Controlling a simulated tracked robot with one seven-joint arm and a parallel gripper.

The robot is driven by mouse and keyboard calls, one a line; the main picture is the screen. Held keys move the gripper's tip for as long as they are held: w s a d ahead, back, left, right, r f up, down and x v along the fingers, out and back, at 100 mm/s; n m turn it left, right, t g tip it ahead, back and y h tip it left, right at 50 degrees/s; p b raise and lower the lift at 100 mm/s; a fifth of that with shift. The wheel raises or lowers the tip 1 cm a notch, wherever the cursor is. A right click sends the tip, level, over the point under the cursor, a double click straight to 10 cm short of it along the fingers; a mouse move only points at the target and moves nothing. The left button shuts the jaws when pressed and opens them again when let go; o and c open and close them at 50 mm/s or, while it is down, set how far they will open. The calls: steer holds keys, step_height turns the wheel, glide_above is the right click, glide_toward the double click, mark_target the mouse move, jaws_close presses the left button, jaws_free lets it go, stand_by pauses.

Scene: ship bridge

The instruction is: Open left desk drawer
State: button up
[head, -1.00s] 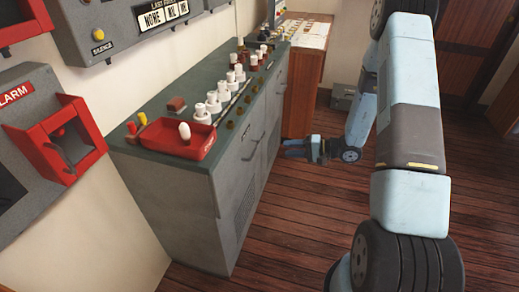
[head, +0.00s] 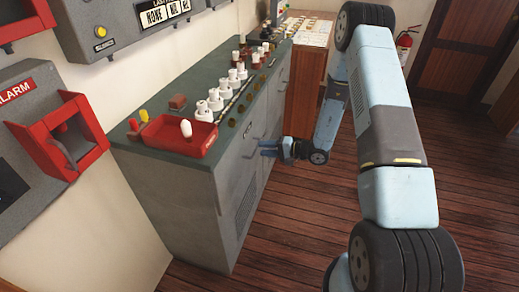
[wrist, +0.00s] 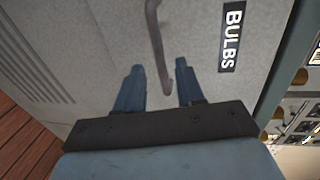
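The grey desk (head: 180,190) has a flush front, with a grey drawer or door panel (wrist: 90,40) labelled BULBS (wrist: 232,35) filling the wrist view. A thin metal pull handle (wrist: 156,45) stands out from that panel. My gripper (wrist: 157,70) is open, with one blue finger on each side of the handle's lower end. Gaps show between the handle and both fingers. In the head view my gripper (head: 264,148) is at the desk front, and its fingertips cover part of the front there. Whether the fingers touch the panel is unclear.
A red tray (head: 175,143), white knobs (head: 215,100) and other controls are on the green desktop. A wooden cabinet (head: 305,85) stands beyond the desk. A red alarm box (head: 65,135) is on the left wall. The wooden floor (head: 300,225) before the desk is clear.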

steer(key=shift+x, duration=1.35)
jaws_close()
